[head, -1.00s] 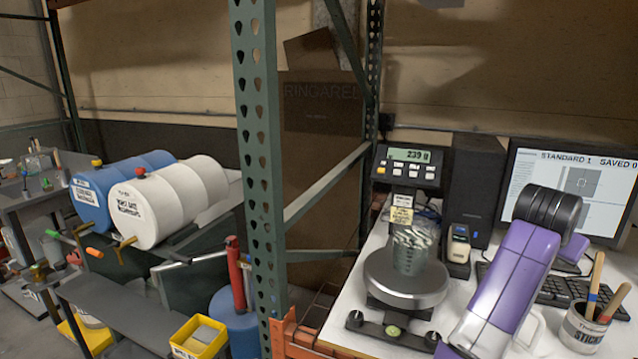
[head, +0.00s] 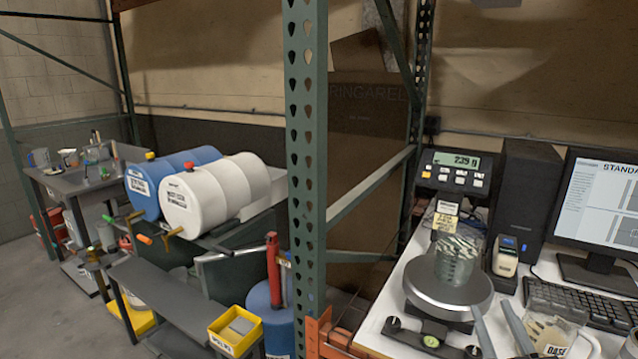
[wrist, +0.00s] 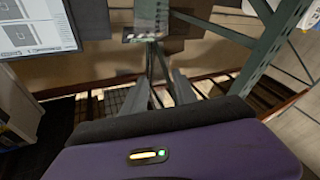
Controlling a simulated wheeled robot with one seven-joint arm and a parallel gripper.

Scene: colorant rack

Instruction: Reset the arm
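My gripper (wrist: 162,78) shows in the wrist view as two grey fingers ahead of the purple wrist housing. The fingers stand apart with nothing seen between them, so it is open and empty. In the head view, two grey prongs that look like its fingers (head: 495,308) rise from the bottom edge, in front of the scale (head: 450,284) and to its right. The rest of my arm is outside the head view. A clear cup (head: 456,260) stands upright on the scale's round plate, apart from the fingers.
A green rack post (head: 306,170) stands left of the white bench. A monitor (head: 606,210), keyboard (head: 572,298) and a clear container labelled BASE (head: 550,335) are at right. A white drum (head: 215,195), blue drum (head: 160,185) and yellow bin (head: 235,330) are at left.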

